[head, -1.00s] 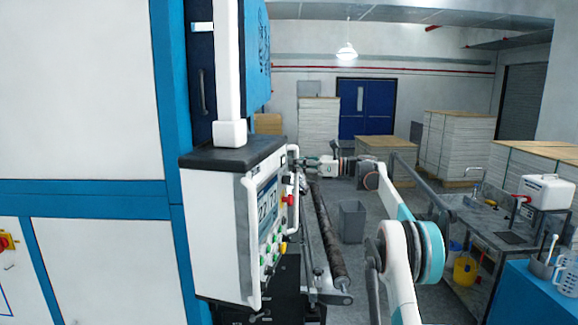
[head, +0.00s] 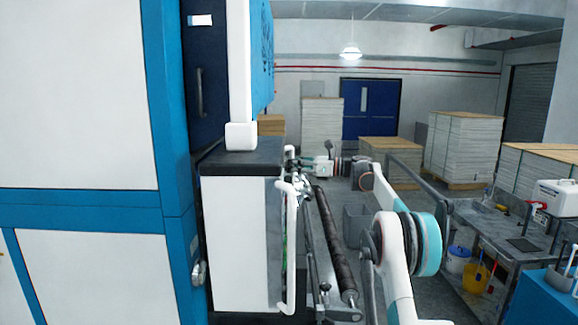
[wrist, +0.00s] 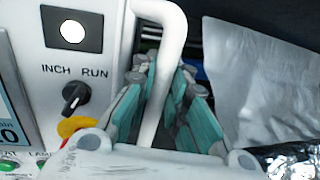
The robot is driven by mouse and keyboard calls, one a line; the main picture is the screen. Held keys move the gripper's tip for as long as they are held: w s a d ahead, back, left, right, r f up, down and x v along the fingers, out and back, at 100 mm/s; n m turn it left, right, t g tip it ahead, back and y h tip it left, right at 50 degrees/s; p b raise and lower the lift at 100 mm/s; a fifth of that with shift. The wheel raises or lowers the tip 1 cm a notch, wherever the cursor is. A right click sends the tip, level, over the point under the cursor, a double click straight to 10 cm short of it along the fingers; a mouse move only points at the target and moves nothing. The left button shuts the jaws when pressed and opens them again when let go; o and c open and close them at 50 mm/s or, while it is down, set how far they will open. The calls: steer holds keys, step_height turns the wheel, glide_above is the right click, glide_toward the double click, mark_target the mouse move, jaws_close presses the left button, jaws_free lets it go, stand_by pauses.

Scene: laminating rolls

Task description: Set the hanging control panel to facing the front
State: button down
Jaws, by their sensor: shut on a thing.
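The hanging control panel (head: 240,240) is a white box with a dark top, hung from a white post (head: 240,70) beside the tall machine. In the head view its plain side faces me, and its screen and button face is turned right, almost edge-on. A white bar handle (head: 291,250) runs down the near edge of that face. My gripper (head: 303,164) is at the panel's far edge. In the wrist view my gripper (wrist: 160,88) is shut around a white handle bar (wrist: 153,110), beside the INCH RUN knob (wrist: 75,97).
The blue and white machine (head: 85,120) stands at the left, close to the panel. A long dark roller (head: 333,245) lies right of the panel. A grey bin (head: 357,224) and stacks of sheets (head: 463,148) stand beyond. A steel sink bench (head: 510,240) is at the right.

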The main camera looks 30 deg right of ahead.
steer(key=shift+d+f, duration=0.1)
steer(key=shift+d, duration=0.15)
steer(key=c, duration=1.7)
jaws_free()
steer(key=shift+s, duration=0.1)
steer(key=shift+o, duration=0.6)
steer(key=shift+s+d, duration=0.1)
steer(key=shift+d, duration=0.25)
steer(key=v, duration=1.1)
steer(key=shift+s, duration=0.25)
steer(key=shift+d, duration=0.1)
